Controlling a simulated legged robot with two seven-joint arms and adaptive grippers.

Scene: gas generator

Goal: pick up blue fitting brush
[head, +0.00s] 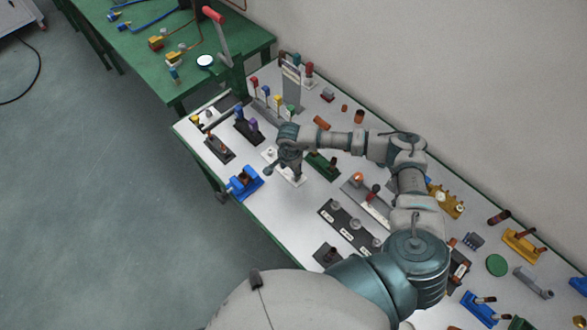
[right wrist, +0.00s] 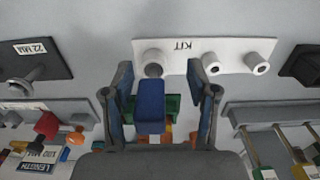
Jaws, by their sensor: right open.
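The blue fitting brush (right wrist: 150,106) shows in the right wrist view as a blue block-like handle, end-on to the camera. It appears to stand at the left socket of the white KIT holder (right wrist: 185,54). My right gripper (right wrist: 160,95) is open, with one finger on each side of the blue handle and visible gaps between. In the head view my right gripper (head: 293,172) hangs over the white holder (head: 269,154) and hides the brush. My left gripper is not in view.
The white tabletop (head: 262,215) carries several tool holders close by. A blue vise-like tool (head: 244,182) stands left of the gripper, a green holder (head: 323,166) right of it, and a black holder (head: 350,228) in front. A wall runs behind the table.

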